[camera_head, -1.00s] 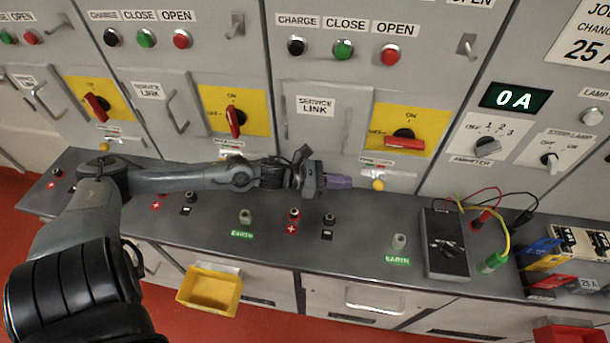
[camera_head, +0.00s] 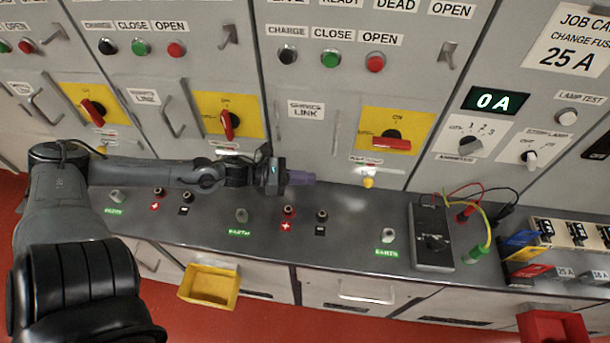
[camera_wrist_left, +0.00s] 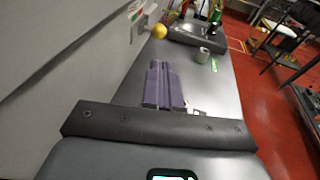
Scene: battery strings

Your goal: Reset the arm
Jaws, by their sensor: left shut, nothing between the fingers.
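My left arm comes in from the left over the grey bench, low along the cabinet fronts. Its gripper (camera_head: 302,178) has purple fingers, which are shut with nothing between them. The fingers point right, toward a yellow knob (camera_head: 368,183) below the right rotary switch, and are apart from it. In the left wrist view the closed purple fingers (camera_wrist_left: 163,86) lie side by side above the bench, with the yellow knob (camera_wrist_left: 159,31) farther ahead. My right gripper does not show.
A grey meter box (camera_head: 432,240) with leads stands on the bench (camera_head: 345,225) at the right, near coloured fuse holders (camera_head: 545,245). Sockets and earth posts (camera_head: 388,236) stick up from the bench. A yellow bin (camera_head: 209,287) hangs at the front; a red bin (camera_head: 553,327) is lower right.

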